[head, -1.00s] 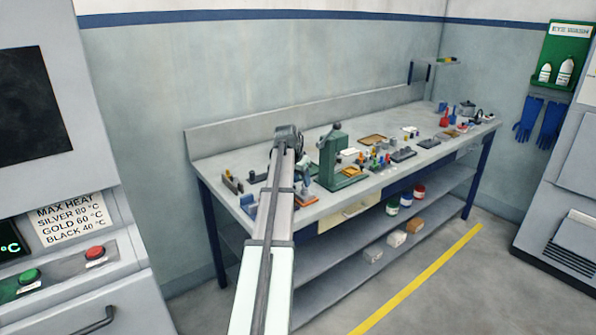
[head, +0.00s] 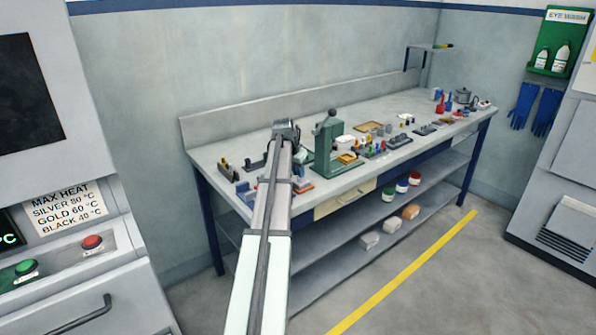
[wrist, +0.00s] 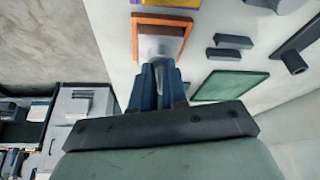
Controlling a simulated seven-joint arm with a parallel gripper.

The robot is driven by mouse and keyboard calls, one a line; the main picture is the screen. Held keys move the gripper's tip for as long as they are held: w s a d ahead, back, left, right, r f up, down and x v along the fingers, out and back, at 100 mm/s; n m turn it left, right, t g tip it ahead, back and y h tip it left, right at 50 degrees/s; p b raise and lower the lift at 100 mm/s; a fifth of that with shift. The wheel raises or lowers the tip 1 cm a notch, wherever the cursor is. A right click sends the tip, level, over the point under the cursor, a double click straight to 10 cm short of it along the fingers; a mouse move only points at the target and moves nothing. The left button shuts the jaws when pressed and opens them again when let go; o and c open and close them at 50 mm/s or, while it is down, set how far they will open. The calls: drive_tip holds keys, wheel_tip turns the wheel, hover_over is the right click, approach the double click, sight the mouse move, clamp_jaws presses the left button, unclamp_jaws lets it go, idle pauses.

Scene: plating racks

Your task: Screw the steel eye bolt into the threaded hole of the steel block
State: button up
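In the wrist view my gripper (wrist: 161,72) has two blue fingers close together, pointing at the bench top. A pale grey metal piece (wrist: 160,46) shows at and just beyond the fingertips, over an orange-edged tray (wrist: 136,38). I cannot tell whether this piece is the steel block or whether the fingers touch it. The eye bolt and the threaded hole cannot be made out. In the head view my arm hides the fingers, and the small parts on the bench are too small to identify.
The workbench (head: 230,140) carries a green press (head: 326,145) just right of my arm. Several small parts and trays crowd the bench to the right. In the wrist view a green mat (wrist: 230,85) and dark grey blocks (wrist: 232,41) lie right of the orange-edged tray.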

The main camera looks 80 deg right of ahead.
clamp_jaws()
drive_tip(key=o, duration=0.6)
unclamp_jaws()
drive_tip(key=shift+c, duration=0.5)
drive_tip(key=shift+c, duration=1)
drive_tip(key=shift+r, duration=0.1)
wheel_tip(320, 180, up, 5)
drive_tip(key=shift+f, duration=0.1)
